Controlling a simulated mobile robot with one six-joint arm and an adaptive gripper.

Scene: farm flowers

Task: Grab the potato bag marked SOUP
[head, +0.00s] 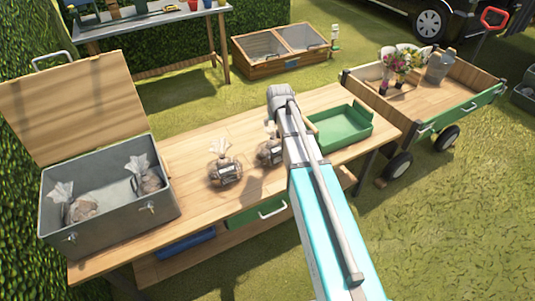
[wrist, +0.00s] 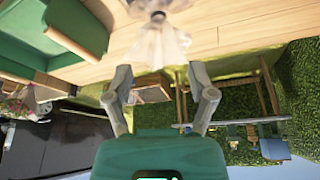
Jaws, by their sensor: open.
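A clear bag of potatoes (head: 225,168) stands on the wooden bench with a dark label on its front. A second bag (head: 269,152) stands just right of it, partly hidden by my arm. Two more bags, one front left (head: 79,208) and one back right (head: 146,176), sit inside the grey box. No label is readable. My gripper (wrist: 160,76) is open and empty in the wrist view, with the pale gathered top of a bag (wrist: 157,46) ahead of its fingertips. My arm mostly hides the gripper in the head view.
The grey box (head: 110,222) stands open at the bench's left end. A green tray (head: 340,132) lies on the bench (head: 190,205) to the right of my arm. A cart (head: 425,95) with flowers stands beyond the bench's right end. Bare bench surface shows around the two standing bags.

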